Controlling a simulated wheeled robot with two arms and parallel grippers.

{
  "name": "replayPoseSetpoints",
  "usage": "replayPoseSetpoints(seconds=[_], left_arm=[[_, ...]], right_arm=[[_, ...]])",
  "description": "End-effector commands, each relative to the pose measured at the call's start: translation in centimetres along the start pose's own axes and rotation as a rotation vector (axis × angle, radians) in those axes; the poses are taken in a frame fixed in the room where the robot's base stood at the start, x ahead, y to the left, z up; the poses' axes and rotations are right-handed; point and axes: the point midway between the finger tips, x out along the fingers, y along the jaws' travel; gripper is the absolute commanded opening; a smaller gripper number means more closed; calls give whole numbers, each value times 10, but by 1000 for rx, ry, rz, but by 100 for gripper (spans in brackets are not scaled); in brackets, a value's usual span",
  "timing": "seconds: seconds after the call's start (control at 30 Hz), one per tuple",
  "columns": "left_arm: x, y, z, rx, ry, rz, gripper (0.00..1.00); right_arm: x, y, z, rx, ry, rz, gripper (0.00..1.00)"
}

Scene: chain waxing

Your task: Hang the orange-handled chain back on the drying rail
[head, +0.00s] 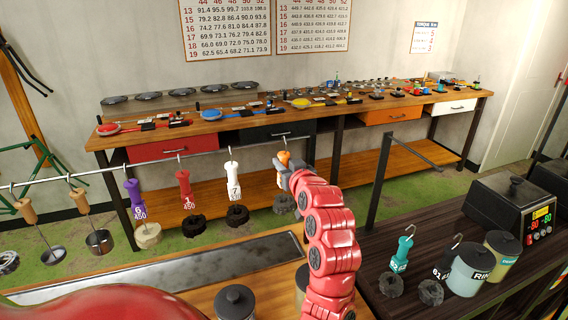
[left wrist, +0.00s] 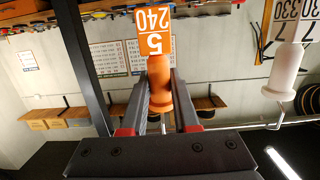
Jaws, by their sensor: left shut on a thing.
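The orange handle (head: 284,157) is in the jaws of my left gripper (head: 288,174), at the right part of the drying rail (head: 105,170). Its hook (head: 281,141) is at rail height in the head view; I cannot tell whether it rests on the rail. A dark coiled chain (head: 284,204) shows below the gripper. In the left wrist view the orange handle (left wrist: 160,84) stands between both fingers, with an orange tag (left wrist: 152,36) reading 5 and 240. My right gripper is not in view.
White (head: 234,180), red (head: 184,183) and purple (head: 134,192) handles with chains hang along the rail to the left. A teal handle (head: 403,250) and tins (head: 467,270) stand on the dark table at right, near a heater (head: 515,210). A metal tray (head: 180,272) lies below the rail.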

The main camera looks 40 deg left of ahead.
Motion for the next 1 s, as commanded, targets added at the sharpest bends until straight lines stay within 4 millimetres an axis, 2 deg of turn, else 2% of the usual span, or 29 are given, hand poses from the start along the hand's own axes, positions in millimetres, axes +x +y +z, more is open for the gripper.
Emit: replayPoseSetpoints(seconds=[0.07,0.1,0.3,0.5,0.6,0.87,1.0], left_arm=[[0,0,-1,0,1,0,0],[0,0,-1,0,1,0,30],[0,0,0,0,1,0,64],[0,0,0,0,0,0,64],[0,0,0,0,0,0,80],[0,0,0,0,0,0,80],[-9,1,0,-1,2,1,80]], right_arm=[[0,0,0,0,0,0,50],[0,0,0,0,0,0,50],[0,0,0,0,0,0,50],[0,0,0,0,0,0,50],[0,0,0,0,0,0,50],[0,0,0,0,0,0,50],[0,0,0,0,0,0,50]])
